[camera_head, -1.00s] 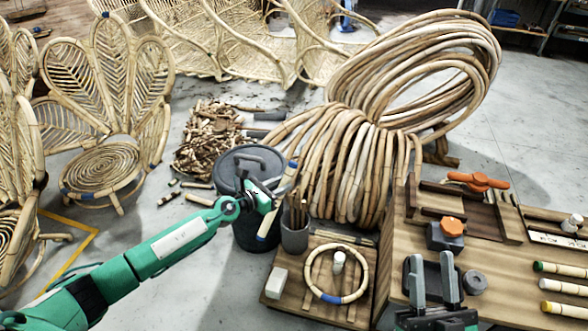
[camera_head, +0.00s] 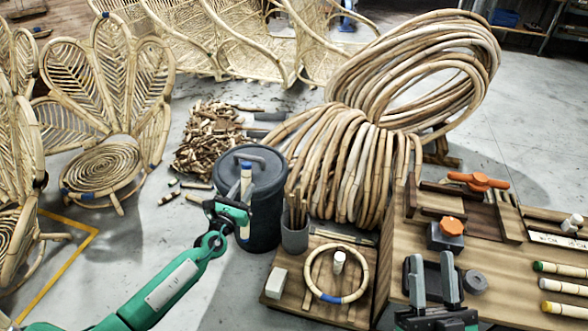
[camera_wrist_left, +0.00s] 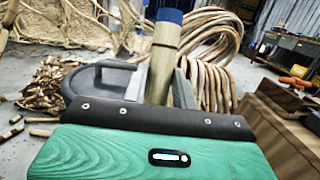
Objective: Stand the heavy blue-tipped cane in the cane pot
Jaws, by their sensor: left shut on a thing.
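The blue-tipped cane (camera_head: 246,180) is nearly upright, blue end up, in front of the dark lidded bin. My left gripper (camera_head: 236,211) is shut on it around its middle. The left wrist view shows the cane (camera_wrist_left: 162,62) rising from the jaws with its blue band at the top. The cane pot (camera_head: 295,239), a small grey pot with several thin canes in it, stands to the right of the held cane, apart from it. My right gripper (camera_head: 433,281) is open and empty over the right bench.
The dark bin (camera_head: 268,180) stands behind the cane, close to the pot. A low wooden board (camera_head: 296,307) holds a rattan ring (camera_head: 364,268) and a white block (camera_head: 276,283). A big rattan coil (camera_head: 345,170) rises behind.

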